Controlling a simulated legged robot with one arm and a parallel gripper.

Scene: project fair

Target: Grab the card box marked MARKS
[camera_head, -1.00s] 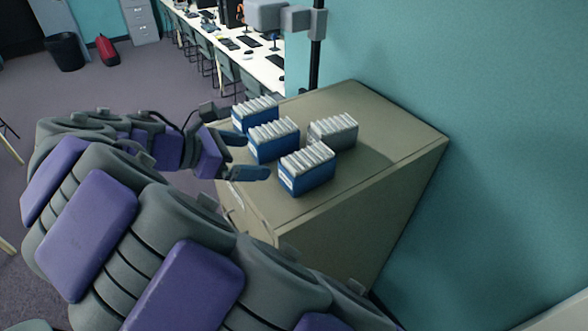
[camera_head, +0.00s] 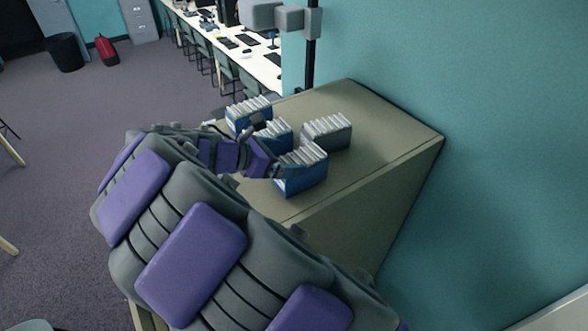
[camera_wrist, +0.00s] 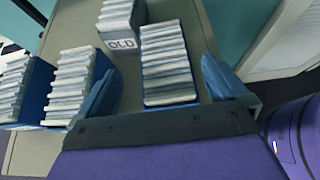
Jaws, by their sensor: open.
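Several card boxes packed with white cards stand on the cabinet. The front blue box (camera_head: 304,181) is also in the wrist view (camera_wrist: 168,68), where the fingers of my open gripper (camera_wrist: 160,84) lie to either side of it. In the head view my gripper (camera_head: 281,168) reaches that box from the left and partly covers it. A middle blue box (camera_head: 277,134) and a back-left blue box (camera_head: 247,116) stand to its left and behind. A grey box (camera_head: 328,133) carries a label that looks like OLD in the wrist view (camera_wrist: 122,42). I cannot read MARKS on any box.
The beige cabinet top (camera_head: 385,130) is clear on its right side, up to the teal wall (camera_head: 500,120). A dark post (camera_head: 311,60) with grey fittings rises behind the cabinet. A long white desk (camera_head: 250,62) with chairs is farther back.

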